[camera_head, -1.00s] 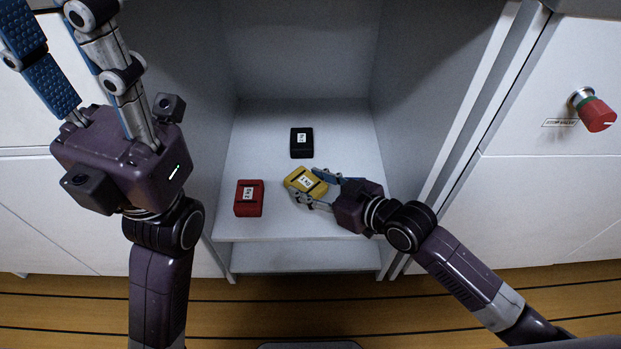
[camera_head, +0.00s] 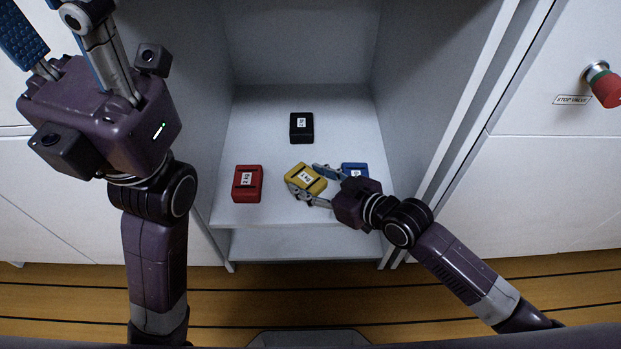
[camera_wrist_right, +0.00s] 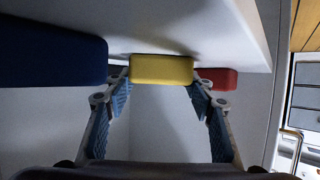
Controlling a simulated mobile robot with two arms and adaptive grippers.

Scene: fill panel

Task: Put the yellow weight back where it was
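The yellow weight (camera_head: 306,178), with a white label, is between the fingers of my right gripper (camera_head: 312,183), near the front of the cabinet shelf between the red and blue weights. It sits a little turned. In the right wrist view the yellow weight (camera_wrist_right: 161,70) spans the gap between the two fingertips (camera_wrist_right: 161,84), which are shut on its sides. Whether it touches the shelf I cannot tell. My left gripper is at the upper left, clear of the shelf; its fingers run out of frame and its fingertips are not seen.
The red weight (camera_head: 247,183) stands left on the shelf (camera_head: 262,135), the black weight (camera_head: 301,127) further back. The blue weight (camera_head: 354,170) is just right, partly hidden by my right gripper. Cabinet walls close both sides. A red stop-valve knob (camera_head: 606,89) is at the far right.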

